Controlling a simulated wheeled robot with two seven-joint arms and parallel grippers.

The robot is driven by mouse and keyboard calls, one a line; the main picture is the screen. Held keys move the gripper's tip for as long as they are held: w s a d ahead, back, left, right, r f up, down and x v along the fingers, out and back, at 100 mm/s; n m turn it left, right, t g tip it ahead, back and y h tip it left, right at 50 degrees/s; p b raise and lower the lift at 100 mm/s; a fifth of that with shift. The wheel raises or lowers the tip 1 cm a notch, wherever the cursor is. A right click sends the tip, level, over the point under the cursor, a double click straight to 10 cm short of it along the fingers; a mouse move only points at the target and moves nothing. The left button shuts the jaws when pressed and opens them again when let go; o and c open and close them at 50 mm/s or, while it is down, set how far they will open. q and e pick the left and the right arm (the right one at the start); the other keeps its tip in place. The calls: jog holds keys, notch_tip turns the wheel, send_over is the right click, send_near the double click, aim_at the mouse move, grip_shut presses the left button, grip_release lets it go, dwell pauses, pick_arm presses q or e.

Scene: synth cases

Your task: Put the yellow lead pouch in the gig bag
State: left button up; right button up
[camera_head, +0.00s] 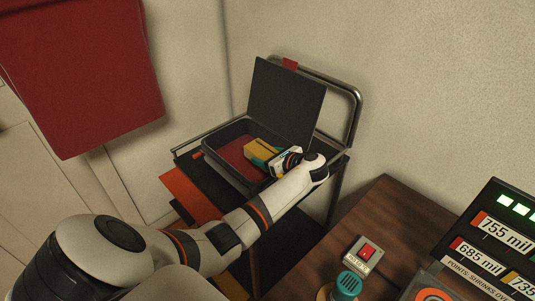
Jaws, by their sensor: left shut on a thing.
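The gig bag (287,98) is an open dark case with its lid raised, a grey rim and a red inside floor; it rests on a metal-framed stand. The yellow lead pouch (259,146), yellow with a darker green part, is at the right side of the bag's opening. My left gripper (273,158) reaches in from the lower right and is shut on the pouch. The fingertips are small and partly hidden by the wrist. I cannot tell whether the pouch touches the bag's floor. My right gripper is out of view.
A brown wooden table (385,215) at the right bears a box with a red switch (367,250), a teal knob (348,284) and a black display panel (490,240). A red cloth (85,70) hangs at upper left. An orange flap (190,193) lies beside the bag.

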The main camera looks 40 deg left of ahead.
pick_arm(q)
jog(key=o, duration=1)
jog(key=shift+f, duration=0.1)
jog(key=shift+o, duration=0.2)
jog(key=shift+r, duration=0.4)
jog(key=w+v, duration=0.1)
jog(key=v, duration=1.1)
jog(key=shift+s+r, duration=0.25)
jog(key=shift+s, duration=0.2)
